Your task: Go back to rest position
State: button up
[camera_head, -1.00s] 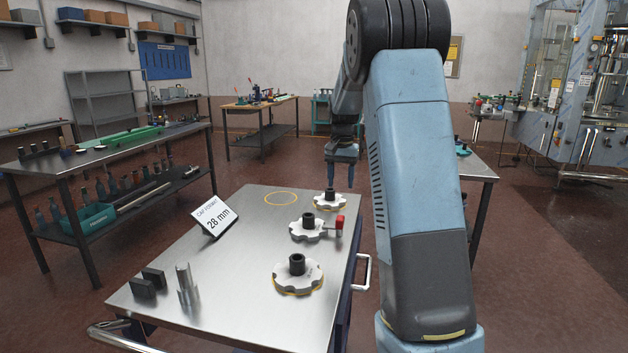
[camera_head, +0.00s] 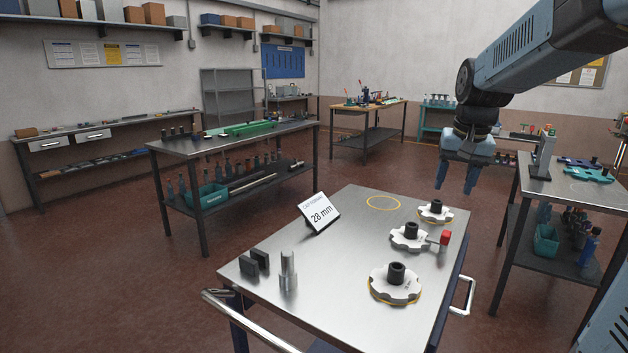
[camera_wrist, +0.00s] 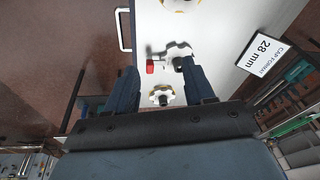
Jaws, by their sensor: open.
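My gripper (camera_head: 456,180) is open and empty. In the head view it hangs pointing down, above and just past the far right corner of the steel cart top (camera_head: 340,275). In the wrist view its two fingers (camera_wrist: 158,88) stand apart, with cart parts showing between and beyond them. Three white toothed wheels with black hubs stand in a row along the cart's right side: a near one (camera_head: 395,288), a middle one (camera_head: 408,238) with a red-ended piece (camera_head: 445,237), and a far one (camera_head: 436,214). None touches the gripper.
The cart also carries a "28 mm" sign (camera_head: 319,212), a metal cylinder (camera_head: 288,270), dark blocks (camera_head: 254,262) and an empty yellow ring mark (camera_head: 383,202). Workbenches stand left (camera_head: 235,140) and right (camera_head: 575,190). Open floor lies between them.

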jog(key=s+a+f+n+t, duration=0.1)
jog(key=s+a, duration=0.2)
jog(key=s, duration=0.7)
jog(key=s+a+f+n+t, duration=0.1)
jog(key=s+a+n, duration=0.1)
jog(key=s, duration=0.8)
jog(key=shift+a+f+n+t, duration=0.3)
jog(key=shift+a+t, duration=0.1)
jog(key=shift+a, duration=0.3)
